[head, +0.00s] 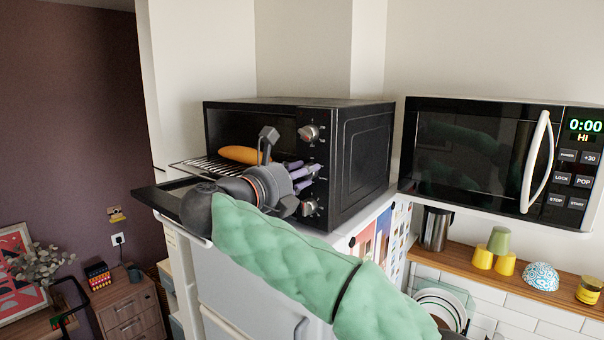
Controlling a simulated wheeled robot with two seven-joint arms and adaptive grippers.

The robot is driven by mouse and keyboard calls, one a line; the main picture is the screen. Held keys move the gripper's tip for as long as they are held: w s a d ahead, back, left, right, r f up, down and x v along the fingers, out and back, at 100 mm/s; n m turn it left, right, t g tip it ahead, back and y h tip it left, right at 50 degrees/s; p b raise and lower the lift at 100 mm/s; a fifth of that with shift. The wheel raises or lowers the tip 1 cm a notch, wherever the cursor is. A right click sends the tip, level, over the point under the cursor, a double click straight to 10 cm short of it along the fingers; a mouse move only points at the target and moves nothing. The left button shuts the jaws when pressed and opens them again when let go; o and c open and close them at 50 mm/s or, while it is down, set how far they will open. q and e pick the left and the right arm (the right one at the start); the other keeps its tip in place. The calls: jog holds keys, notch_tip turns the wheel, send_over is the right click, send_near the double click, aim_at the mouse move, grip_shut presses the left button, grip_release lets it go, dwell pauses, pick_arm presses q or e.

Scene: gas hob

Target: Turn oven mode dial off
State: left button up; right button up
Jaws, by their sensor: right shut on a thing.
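A black toaster oven (362,165) stands on top of a white fridge, with a column of dials on its front panel. The top dial (309,133) and the bottom dial (309,207) show clear of my fingers. My right gripper (308,176) reaches in from the lower right, its lilac fingers shut around the middle dial (315,170). The fingers hide much of that dial, so I cannot read its setting. No dial's label is legible, so I cannot tell which one sets the mode. My left gripper is not in view.
The oven door (160,196) is folded down, and an orange loaf-like item (238,154) lies on the wire rack (203,165). A microwave (470,155) stands to the right. A shelf below it holds a steel jug (436,230) and cups.

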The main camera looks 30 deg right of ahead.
jog(key=shift+r+n, duration=0.2)
jog(key=shift+n, duration=0.1)
jog(key=n+p, duration=0.1)
jog(key=n, duration=0.4)
jog(key=shift+r, duration=0.1)
jog(key=n+p, duration=0.2)
jog(key=n, duration=0.2)
grip_shut()
jog(key=shift+n+p, duration=0.3)
jog(key=shift+n, duration=0.7)
